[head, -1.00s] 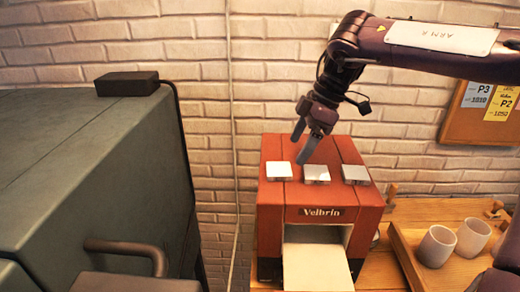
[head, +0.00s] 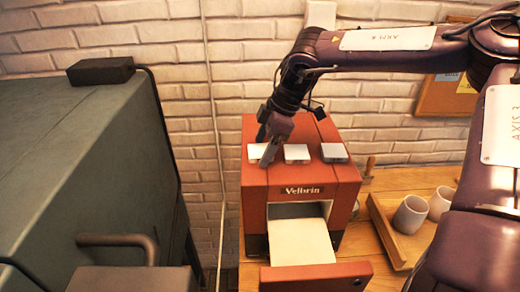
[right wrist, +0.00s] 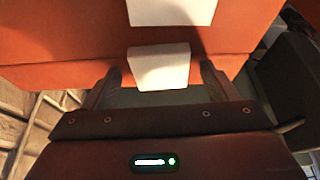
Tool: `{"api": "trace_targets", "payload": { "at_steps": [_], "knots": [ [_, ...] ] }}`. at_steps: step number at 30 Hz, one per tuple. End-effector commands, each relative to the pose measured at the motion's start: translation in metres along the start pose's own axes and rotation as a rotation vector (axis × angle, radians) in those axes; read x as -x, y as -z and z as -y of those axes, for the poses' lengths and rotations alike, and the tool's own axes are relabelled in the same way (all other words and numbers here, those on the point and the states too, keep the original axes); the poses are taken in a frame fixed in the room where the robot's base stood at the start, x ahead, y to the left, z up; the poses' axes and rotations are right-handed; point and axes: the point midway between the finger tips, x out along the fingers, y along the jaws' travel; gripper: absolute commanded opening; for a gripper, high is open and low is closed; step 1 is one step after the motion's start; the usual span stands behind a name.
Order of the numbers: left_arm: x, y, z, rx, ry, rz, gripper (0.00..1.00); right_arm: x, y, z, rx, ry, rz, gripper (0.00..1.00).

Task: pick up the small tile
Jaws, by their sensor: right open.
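Three small white tiles lie in a row on top of the red machine (head: 258,175) marked Velbrin: the left tile (head: 254,153), the middle tile (head: 297,153) and the right tile (head: 334,152). My right gripper (head: 266,144) is open at the left tile and partly covers it in the head view. In the right wrist view, a white tile (right wrist: 160,68) shows between the two fingers, with a gap on each side. Another white piece (right wrist: 172,8) lies farther up the red surface. I cannot tell how high the fingertips are above the top. My left gripper is out of view.
A white slab (head: 300,242) sticks out of the machine's front opening, behind a red front panel (head: 316,278). A large grey-green cabinet (head: 80,150) fills the left. A wooden tray (head: 385,232) with pale cups (head: 410,214) stands at right. A brick wall is behind.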

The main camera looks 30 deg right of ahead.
Motion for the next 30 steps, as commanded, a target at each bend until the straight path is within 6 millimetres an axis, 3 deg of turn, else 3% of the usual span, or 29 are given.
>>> {"api": "trace_targets", "payload": {
  "at_steps": [3,9,15,23,30],
  "knots": [
    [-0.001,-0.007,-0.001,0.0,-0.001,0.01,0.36,0.0,0.0,0.0,0.0,0.0,0.0,0.79],
    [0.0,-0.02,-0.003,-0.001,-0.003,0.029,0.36,0.0,0.0,0.0,0.0,0.0,0.0,0.53],
    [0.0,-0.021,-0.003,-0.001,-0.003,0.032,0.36,0.001,0.0,0.0,0.001,0.0,0.0,0.3],
    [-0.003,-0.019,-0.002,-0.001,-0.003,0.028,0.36,0.004,0.002,-0.001,0.002,-0.002,0.0,0.3],
    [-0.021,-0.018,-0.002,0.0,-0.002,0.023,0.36,0.04,0.017,-0.001,0.004,-0.007,0.0,0.3]
  ]
}}
